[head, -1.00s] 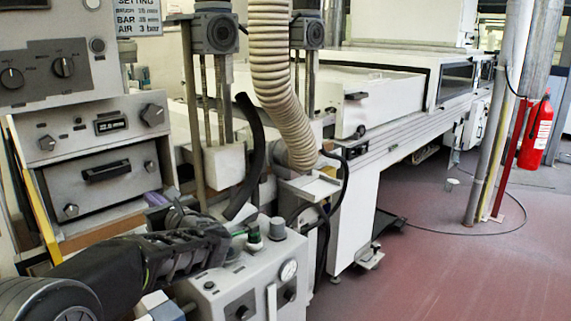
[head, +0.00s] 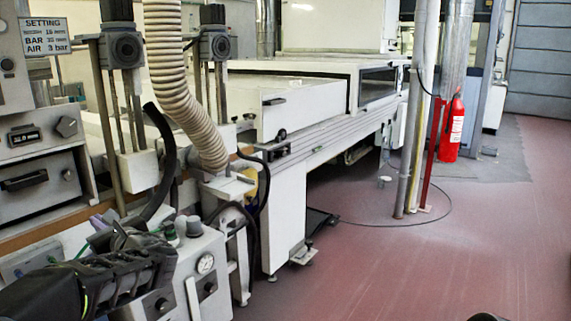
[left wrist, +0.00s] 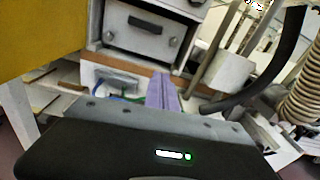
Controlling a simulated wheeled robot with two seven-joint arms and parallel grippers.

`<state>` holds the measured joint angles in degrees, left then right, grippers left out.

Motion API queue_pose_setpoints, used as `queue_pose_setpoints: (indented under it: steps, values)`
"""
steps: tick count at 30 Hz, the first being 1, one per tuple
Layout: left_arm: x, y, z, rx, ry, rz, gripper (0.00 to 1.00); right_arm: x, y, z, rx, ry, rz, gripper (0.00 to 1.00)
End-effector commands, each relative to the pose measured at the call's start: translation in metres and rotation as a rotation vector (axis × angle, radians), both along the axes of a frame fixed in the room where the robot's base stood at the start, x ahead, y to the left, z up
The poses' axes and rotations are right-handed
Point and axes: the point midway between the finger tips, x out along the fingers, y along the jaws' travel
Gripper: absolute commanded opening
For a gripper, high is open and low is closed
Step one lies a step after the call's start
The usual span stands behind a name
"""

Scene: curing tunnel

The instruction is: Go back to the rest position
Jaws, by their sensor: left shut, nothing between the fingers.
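My left gripper (head: 108,230) is at the lower left of the head view, at the end of my dark arm. It is in front of the control box with the pressure gauge (head: 205,264) and overlaps it in the picture. In the left wrist view its purple fingers (left wrist: 162,92) are together with nothing between them.
A ribbed hose (head: 180,85) and a black hose (head: 160,165) hang close behind the left gripper. The long white tunnel machine (head: 300,100) runs to the back. A pole (head: 417,110) and a red extinguisher (head: 453,128) stand right. The red floor (head: 420,270) is mostly clear.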

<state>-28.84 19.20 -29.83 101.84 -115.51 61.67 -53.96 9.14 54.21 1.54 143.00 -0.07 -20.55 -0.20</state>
Motion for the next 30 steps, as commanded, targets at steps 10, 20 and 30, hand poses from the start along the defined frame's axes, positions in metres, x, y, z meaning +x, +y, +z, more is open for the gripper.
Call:
queue_pose_setpoints:
  steps: [10, 20, 30]
  values:
    - [0.007, -0.031, -0.077, -0.366, -0.025, -0.063, 0.0, 0.0, 0.0, 0.0, 0.001, 0.0, 0.0, 0.36]
    - [-0.011, -0.126, -0.206, -0.941, 0.008, -0.048, 0.0, 0.0, 0.001, 0.005, 0.001, 0.0, -0.001, 0.36]
    - [-0.14, -0.302, -0.378, -1.933, -0.072, 0.625, 0.0, 0.0, 0.001, 0.037, 0.001, 0.001, -0.002, 0.36]
